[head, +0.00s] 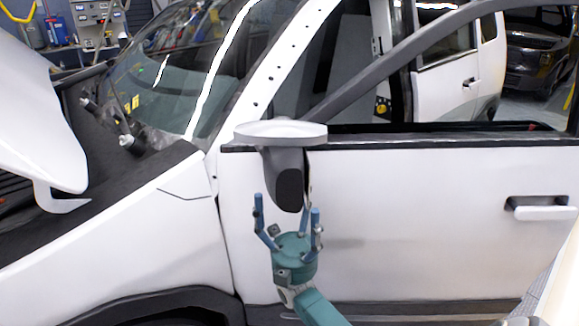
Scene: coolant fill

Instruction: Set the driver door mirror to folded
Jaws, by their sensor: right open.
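The driver door mirror (280,131) is at the front top corner of the white driver door, in the middle of the head view. It shows a broad, flat, pale top and a dark grey part (285,178) hanging below it. Whether it is folded or out is hard to tell from this angle. My right gripper (287,212) is just below the mirror in the picture, with its blue fingers pointing up, spread apart and empty. One finger is left of the dark part and others are at its right. Contact with the mirror cannot be made out. My left gripper is not in view.
The white driver door (420,220) is shut, with its handle (540,208) at the right. The raised white hood (35,115) and open engine bay are at the left. The windshield (175,75) is behind the mirror. The space beside the door panel looks clear.

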